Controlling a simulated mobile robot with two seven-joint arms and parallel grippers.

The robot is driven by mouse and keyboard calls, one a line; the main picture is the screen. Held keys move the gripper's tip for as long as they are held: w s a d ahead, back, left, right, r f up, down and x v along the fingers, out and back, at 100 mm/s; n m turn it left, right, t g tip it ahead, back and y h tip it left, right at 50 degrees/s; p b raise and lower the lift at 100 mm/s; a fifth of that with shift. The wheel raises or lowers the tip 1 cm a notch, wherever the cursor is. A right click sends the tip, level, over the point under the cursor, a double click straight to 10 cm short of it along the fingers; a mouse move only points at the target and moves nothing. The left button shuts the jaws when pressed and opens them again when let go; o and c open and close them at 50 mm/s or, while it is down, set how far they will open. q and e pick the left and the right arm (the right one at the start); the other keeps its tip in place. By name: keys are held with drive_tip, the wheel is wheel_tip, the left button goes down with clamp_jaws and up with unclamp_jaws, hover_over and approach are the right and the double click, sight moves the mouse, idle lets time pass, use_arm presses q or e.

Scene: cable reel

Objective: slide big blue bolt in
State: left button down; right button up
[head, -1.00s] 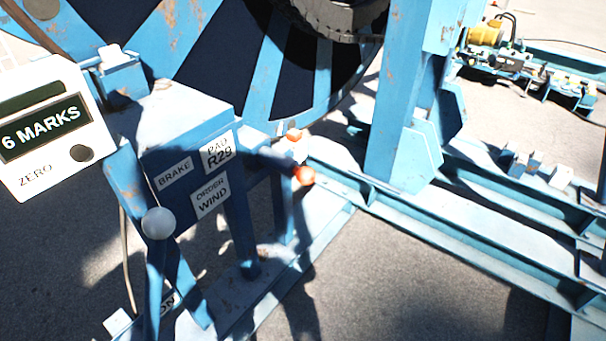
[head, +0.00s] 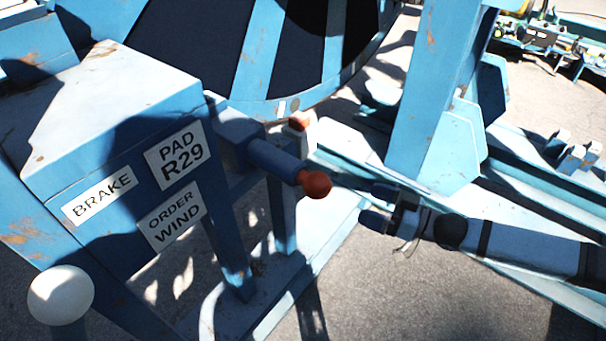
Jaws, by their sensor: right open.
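The big blue bolt (head: 272,160) is a thick blue cylinder with a red ball knob (head: 315,184) on its right end. It sticks out to the right from the blue frame beside the reel in the head view. My right gripper (head: 368,205) comes in from the right, just right of and slightly below the red knob. Its dark fingers are apart and point towards the knob, with nothing between them. The gripper looks clear of the knob. The bolt's inner end is hidden by the frame. My left gripper is out of view.
A blue box (head: 115,95) with BRAKE, PAD R29 and ORDER WIND labels stands left of the bolt. A white ball knob (head: 60,295) is at lower left. A second orange-red knob (head: 299,121) sits behind the bolt. A blue upright (head: 425,95) and base rails stand to the right.

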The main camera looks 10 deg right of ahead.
sight(317, 184)
drive_tip(key=x, duration=1.3)
drive_tip(key=shift+a+r, duration=0.2)
drive_tip(key=shift+a, duration=0.15)
drive_tip(key=c, duration=1.2)
drive_tip(key=x, duration=0.3)
drive_tip(key=w+d+x, duration=0.1)
drive_tip(key=x, duration=0.6)
drive_tip(key=shift+w+d+f, duration=0.1)
drive_tip(key=shift+w, duration=0.25)
drive_tip(key=shift+c, duration=0.2)
drive_tip(key=shift+w, duration=0.15)
